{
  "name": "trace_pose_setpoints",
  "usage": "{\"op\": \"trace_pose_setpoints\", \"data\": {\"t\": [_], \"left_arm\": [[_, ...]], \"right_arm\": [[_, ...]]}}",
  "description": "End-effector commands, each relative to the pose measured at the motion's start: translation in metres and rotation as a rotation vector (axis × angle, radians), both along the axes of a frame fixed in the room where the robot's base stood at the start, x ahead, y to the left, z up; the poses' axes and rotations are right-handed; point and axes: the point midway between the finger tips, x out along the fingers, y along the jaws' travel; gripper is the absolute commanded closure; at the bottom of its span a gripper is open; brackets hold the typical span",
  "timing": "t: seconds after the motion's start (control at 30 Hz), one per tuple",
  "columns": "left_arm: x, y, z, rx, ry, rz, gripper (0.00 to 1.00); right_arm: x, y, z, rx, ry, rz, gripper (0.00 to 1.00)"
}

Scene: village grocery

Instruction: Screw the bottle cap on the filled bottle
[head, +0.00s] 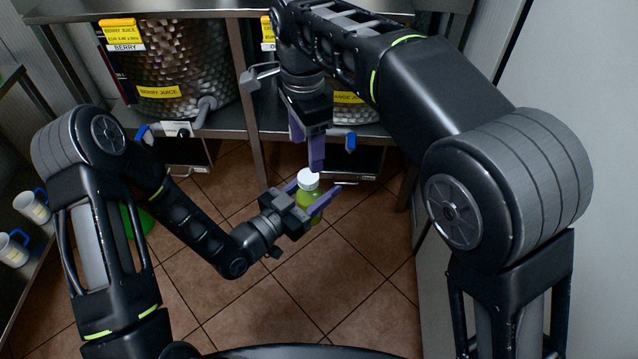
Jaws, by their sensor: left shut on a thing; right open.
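A small bottle (307,199) with yellow-green contents is in the middle of the head view, held above the tiled floor. My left gripper (322,197) is shut on the bottle, its purple fingers on either side of it. A white cap (308,178) sits at the top of the bottle; I cannot tell how tightly it is on. My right gripper (316,158) is open and points down right above the cap. Whether its fingertips touch the cap is hard to tell.
Metal juice containers with yellow labels, one reading berry juice (158,91), stand on a metal shelf (240,132) behind. White mugs (32,206) stand on a shelf at the left. A green object (146,219) is partly hidden behind my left arm. A pale wall is at the right.

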Motion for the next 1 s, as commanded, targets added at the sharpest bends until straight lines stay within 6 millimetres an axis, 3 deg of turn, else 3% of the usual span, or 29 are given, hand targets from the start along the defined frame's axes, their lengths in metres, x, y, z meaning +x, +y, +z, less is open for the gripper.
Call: {"op": "trace_pose_setpoints", "data": {"t": [0.37,0.47,0.57,0.67,0.77,0.87,0.9,0.97,1.0], "left_arm": [[0.000,0.000,0.001,-0.001,-0.002,0.000,1.00],[0.000,0.000,0.001,-0.001,-0.002,0.000,1.00],[0.000,0.000,0.001,-0.001,-0.002,0.000,1.00],[0.000,0.000,0.001,-0.001,-0.002,0.000,1.00],[0.000,0.000,0.001,-0.001,-0.002,0.000,1.00],[0.000,0.000,0.001,-0.001,-0.002,0.000,1.00],[0.000,0.000,0.001,-0.001,-0.002,0.000,1.00],[0.000,0.000,0.001,-0.001,-0.002,0.000,1.00],[0.000,0.000,0.001,-0.001,-0.002,0.000,1.00]], "right_arm": [[0.001,-0.002,-0.002,0.000,0.001,0.003,0.37],[0.008,-0.009,-0.014,0.000,0.001,0.022,0.37],[0.019,-0.024,-0.041,0.001,0.001,0.069,0.37],[0.033,-0.049,-0.085,0.006,0.000,0.150,0.37],[0.039,-0.081,-0.147,0.024,0.004,0.265,0.37],[0.025,-0.113,-0.222,0.068,0.009,0.397,0.37],[0.015,-0.125,-0.251,0.089,0.006,0.452,0.37],[-0.007,-0.138,-0.291,0.126,-0.003,0.532,0.37],[-0.026,-0.142,-0.315,0.156,-0.010,0.575,0.37]]}}
